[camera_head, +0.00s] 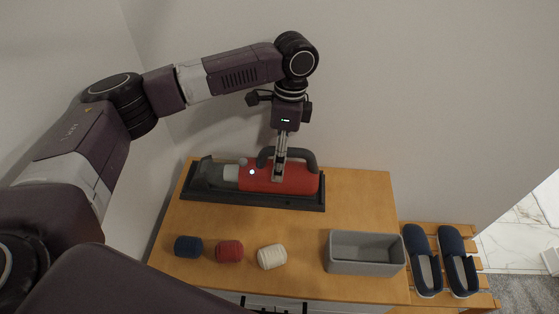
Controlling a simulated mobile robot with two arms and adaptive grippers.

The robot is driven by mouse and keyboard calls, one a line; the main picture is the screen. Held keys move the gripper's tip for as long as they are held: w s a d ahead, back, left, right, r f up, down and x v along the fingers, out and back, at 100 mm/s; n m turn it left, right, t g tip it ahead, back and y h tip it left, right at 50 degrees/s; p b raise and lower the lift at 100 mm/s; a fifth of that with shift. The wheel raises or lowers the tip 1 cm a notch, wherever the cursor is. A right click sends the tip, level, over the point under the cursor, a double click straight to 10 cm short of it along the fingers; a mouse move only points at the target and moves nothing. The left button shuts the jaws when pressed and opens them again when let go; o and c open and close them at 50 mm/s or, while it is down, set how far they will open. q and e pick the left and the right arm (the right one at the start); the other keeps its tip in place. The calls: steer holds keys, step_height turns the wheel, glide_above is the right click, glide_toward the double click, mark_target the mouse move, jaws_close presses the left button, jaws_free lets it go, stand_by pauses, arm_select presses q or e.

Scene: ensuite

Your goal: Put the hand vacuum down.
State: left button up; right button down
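The hand vacuum (295,181) has a red body, a grey-and-dark nozzle end to the left and a black arched handle on top. It lies level over a long black tray (265,202) at the back of the wooden cabinet top. It appears to be within the tray's rim, but I cannot tell whether it touches the tray's bottom. My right gripper is not in view.
A blue roll (188,246), a red roll (229,251) and a cream roll (271,256) lie along the cabinet's front (345,200). An empty grey bin (366,265) stands at the front right. Blue slippers (458,262) rest on a slatted wooden bench (475,300) to the right. A wall is close behind.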

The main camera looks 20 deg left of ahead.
arm_select(q)
steer(key=shift+w+d+r+b, duration=0.1)
steer(key=shift+w+r+b, duration=0.05)
steer(key=shift+r, duration=0.9)
steer(key=shift+w+d+r+b, duration=0.1)
steer(key=shift+w+r+b, duration=0.1)
steer(key=shift+r, duration=0.8)
steer(key=shift+w+d+r+b, duration=0.1)
steer(key=shift+r+b, duration=0.05)
steer(key=shift+r, duration=0.9)
steer(key=shift+a, duration=0.1)
